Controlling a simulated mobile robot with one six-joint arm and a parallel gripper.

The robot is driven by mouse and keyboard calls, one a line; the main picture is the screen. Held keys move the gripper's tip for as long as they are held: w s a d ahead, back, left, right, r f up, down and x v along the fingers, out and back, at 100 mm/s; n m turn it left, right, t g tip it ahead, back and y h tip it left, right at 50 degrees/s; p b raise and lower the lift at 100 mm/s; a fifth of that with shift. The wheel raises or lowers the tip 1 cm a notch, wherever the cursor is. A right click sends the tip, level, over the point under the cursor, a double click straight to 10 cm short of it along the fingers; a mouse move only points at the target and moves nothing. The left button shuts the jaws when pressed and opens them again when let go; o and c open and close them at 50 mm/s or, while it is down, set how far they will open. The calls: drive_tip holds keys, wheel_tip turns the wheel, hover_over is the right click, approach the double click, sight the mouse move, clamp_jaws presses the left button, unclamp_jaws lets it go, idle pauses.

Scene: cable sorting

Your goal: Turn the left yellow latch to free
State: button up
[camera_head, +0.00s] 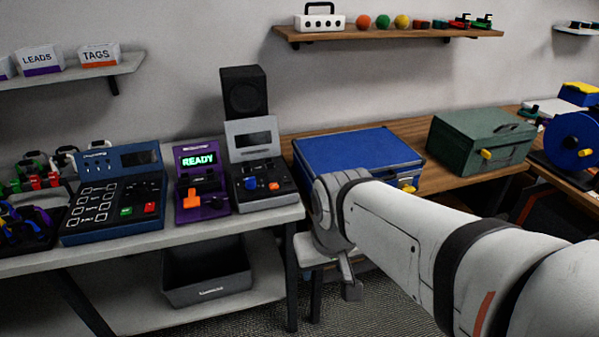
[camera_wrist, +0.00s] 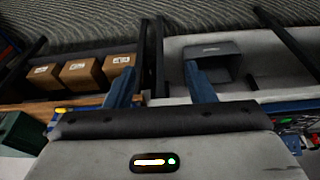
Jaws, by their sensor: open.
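A blue case (camera_head: 350,152) lies closed on the wooden bench. One yellow latch (camera_head: 408,188) shows at its front right; in the wrist view a yellow piece (camera_wrist: 61,111) shows beside a blue edge (camera_wrist: 88,102). The left part of the case front is behind my arm, and no left latch is visible there. My gripper (camera_wrist: 162,72) is open, with its two blue-grey fingers apart and nothing between them. In the head view, my wrist is in front of the case's front left corner, and the fingers are not clear. I see no contact with a latch.
A green case (camera_head: 480,138) with a yellow latch (camera_head: 487,154) stands right of the blue case. A purple READY unit (camera_head: 200,180) and consoles stand left on the grey bench. A dark bin (camera_head: 208,272) sits on the lower shelf. Brown boxes (camera_wrist: 80,73) show in the wrist view.

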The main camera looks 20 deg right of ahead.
drive_tip(key=o, duration=0.4)
drive_tip(key=w+d+f+t+h+b, duration=0.1)
drive_tip(key=w+d+f+t+b, duration=0.3)
drive_tip(key=w, duration=0.6)
drive_tip(key=w+d+f+m+t+h+b, duration=0.1)
drive_tip(key=w+d+f+t+b, duration=0.3)
drive_tip(key=w+d+f+b, duration=0.5)
drive_tip(key=shift+w+d+f+h+b, duration=0.35)
drive_tip(key=shift+w+b, duration=0.2)
drive_tip(key=shift+b, duration=0.5)
drive_tip(key=w+d+f+t+y+b, duration=0.1)
drive_tip(key=w+d+f+t+b, duration=0.1)
drive_tip(key=w+b, duration=0.3)
drive_tip(key=w+d+f+n+t+y+b, duration=0.1)
drive_tip(key=w+d+f+t+y+b, duration=0.1)
drive_tip(key=w+f+t+b, duration=0.3)
drive_tip(key=w+d, duration=0.1)
drive_tip(key=w, duration=0.2)
drive_tip(key=shift+w, duration=0.15)
drive_tip(key=shift+c, duration=0.2)
drive_tip(key=shift+n+b, duration=0.3)
drive_tip(key=shift+b, duration=0.05)
drive_tip(key=c, duration=1)
